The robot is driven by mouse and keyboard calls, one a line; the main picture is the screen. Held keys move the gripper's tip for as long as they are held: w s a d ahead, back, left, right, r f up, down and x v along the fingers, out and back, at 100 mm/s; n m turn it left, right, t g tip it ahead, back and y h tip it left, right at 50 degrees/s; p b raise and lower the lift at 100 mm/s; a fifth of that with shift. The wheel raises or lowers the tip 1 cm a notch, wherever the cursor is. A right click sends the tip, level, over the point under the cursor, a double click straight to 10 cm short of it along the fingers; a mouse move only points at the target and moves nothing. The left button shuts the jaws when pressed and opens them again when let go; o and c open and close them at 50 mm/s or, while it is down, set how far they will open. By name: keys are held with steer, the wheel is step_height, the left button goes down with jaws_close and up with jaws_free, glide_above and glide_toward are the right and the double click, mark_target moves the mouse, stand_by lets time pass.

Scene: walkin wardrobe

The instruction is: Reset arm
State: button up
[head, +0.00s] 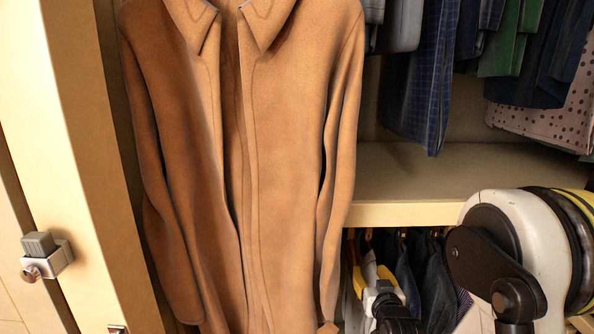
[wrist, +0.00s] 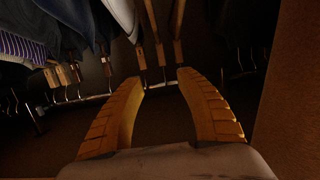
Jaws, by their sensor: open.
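My gripper (wrist: 162,80) shows in the wrist view with its two yellow fingers spread apart and nothing between them. In the head view, my gripper (head: 371,268) is at the lower middle, under the shelf and in front of the lower row of hanging clothes. In the wrist view, wooden hangers (wrist: 160,50) and dark hanging clothes (wrist: 75,22) are beyond and above the fingertips. I cannot tell whether a finger touches any of them.
A brown coat (head: 290,170) hangs just left of my gripper in the head view. A shelf (head: 430,175) runs above the gripper. Trousers (head: 425,75) hang over the shelf. A cream door panel (head: 85,130) with a latch (head: 45,258) stands at the left.

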steer(key=s+r+g, duration=0.4)
steer(key=s+r, duration=0.3)
steer(key=s, duration=0.5)
steer(key=s+g, duration=0.4)
steer(key=s, duration=1.4)
steer(key=shift+s+a+f+g, duration=0.2)
steer(key=shift+s+a+g, duration=0.05)
steer(key=shift+a+g, duration=0.1)
